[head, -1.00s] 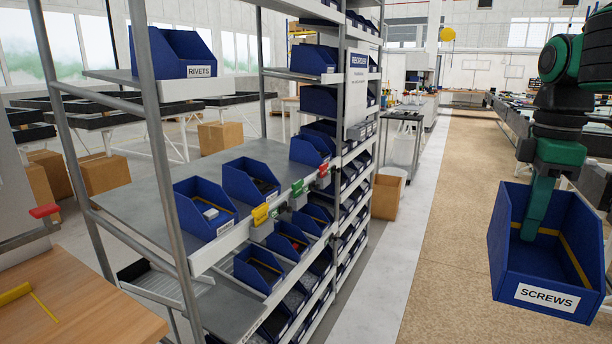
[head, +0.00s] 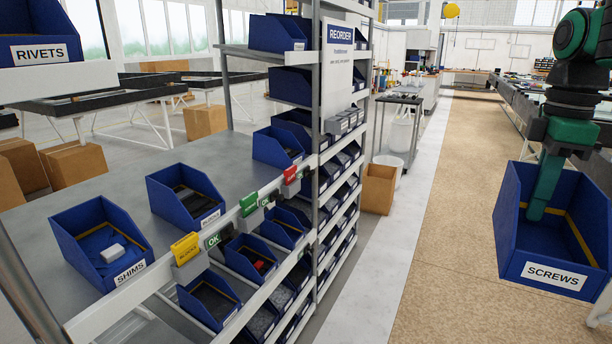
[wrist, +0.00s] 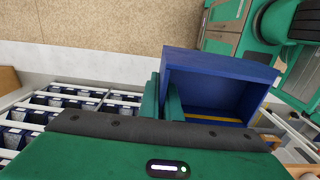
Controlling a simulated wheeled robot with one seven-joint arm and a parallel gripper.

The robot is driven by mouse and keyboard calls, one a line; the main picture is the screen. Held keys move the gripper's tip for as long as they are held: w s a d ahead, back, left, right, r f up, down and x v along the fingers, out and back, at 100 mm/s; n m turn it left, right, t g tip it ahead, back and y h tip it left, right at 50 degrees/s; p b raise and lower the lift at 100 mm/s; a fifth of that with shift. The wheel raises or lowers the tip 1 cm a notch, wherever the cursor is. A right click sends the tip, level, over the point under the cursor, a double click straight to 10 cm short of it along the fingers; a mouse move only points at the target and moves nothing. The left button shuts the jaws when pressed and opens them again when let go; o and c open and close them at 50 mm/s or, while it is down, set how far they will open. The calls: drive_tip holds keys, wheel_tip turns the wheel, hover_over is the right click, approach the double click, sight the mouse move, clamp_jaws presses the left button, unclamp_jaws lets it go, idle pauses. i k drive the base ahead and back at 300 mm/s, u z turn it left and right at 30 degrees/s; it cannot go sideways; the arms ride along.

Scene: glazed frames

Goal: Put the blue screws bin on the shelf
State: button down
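The blue screws bin (head: 553,235) hangs in the air at the right of the head view, its white SCREWS label facing me. My gripper (wrist: 163,98) is shut on one wall of it; in the head view one green finger (head: 543,190) reaches inside. The bin looks empty where I can see in. The grey shelf (head: 90,188) stands to the left, well apart from the bin. On it sit the blue SHIMS bin (head: 72,232) with a pale block, a second blue bin (head: 168,188), and a third (head: 272,150) farther back. Bare shelf shows between the second and third.
A yellow tag (head: 185,248), a green OK tag and a red tag (head: 290,174) sit on the shelf's front rail. A RIVETS bin (head: 40,80) is higher at the left. Rows of bins fill lower levels. A cardboard box (head: 378,190) stands beyond; the tan aisle (head: 450,200) is clear.

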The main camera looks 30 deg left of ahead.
sight(237, 185)
drive_tip(key=z, duration=0.05)
drive_tip(key=i, duration=2.75)
drive_tip(key=u, duration=3)
drive_tip(key=i, duration=0.75)
drive_tip(key=u, duration=0.05)
